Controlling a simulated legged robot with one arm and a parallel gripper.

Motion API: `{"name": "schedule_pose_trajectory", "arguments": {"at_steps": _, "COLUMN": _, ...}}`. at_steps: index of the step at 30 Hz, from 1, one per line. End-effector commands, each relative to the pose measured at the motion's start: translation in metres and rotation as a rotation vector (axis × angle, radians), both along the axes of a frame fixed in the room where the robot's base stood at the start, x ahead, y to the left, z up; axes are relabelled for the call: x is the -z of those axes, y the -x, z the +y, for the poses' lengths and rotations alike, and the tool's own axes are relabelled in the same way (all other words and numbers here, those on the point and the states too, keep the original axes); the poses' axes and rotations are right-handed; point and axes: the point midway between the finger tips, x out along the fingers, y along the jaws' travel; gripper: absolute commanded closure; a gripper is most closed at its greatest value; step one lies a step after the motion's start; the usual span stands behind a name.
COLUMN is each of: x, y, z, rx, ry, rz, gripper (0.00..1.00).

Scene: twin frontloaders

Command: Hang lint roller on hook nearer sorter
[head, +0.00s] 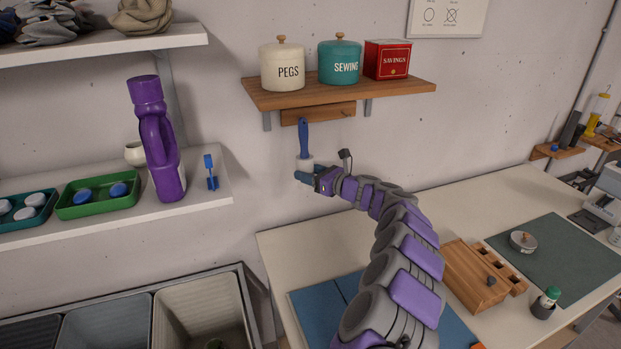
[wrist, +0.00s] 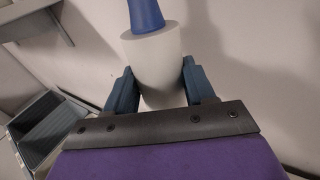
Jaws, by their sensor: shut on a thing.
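The lint roller has a blue handle (head: 304,140) and a white roll (head: 305,162). It is upright, handle up, under the left part of the wooden rail (head: 325,113) below the wall shelf. My gripper (head: 306,174) is shut on the white roll from below; the wrist view shows the roll (wrist: 155,60) between both fingers. The handle top overlaps the rail's lower left edge in the head view; I cannot tell if it touches. A small dark peg shows at the rail's right part; the left hook is not clearly visible. The sorter (head: 243,268) with several bins is at lower left.
The wall shelf (head: 420,87) above the rail holds a PEGS canister (head: 282,68), a SEWING canister (head: 339,62) and a red SAVINGS tin (head: 387,60). A purple bottle (head: 158,145) stands on the left shelf. The wall around the roller is bare.

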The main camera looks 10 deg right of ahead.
Motion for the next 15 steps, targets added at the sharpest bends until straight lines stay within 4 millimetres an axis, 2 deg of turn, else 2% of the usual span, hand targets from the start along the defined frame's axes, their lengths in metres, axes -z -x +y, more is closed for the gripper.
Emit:
{"name": "schedule_pose_trajectory", "arguments": {"at_steps": 1, "x": 0.008, "y": -0.002, "z": 0.000, "rx": 0.003, "ry": 0.003, "rz": 0.002, "gripper": 0.84}}
{"name": "schedule_pose_trajectory", "arguments": {"at_steps": 15, "x": 0.008, "y": -0.016, "z": 0.002, "rx": 0.006, "ry": -0.013, "rz": -0.062, "gripper": 0.84}}
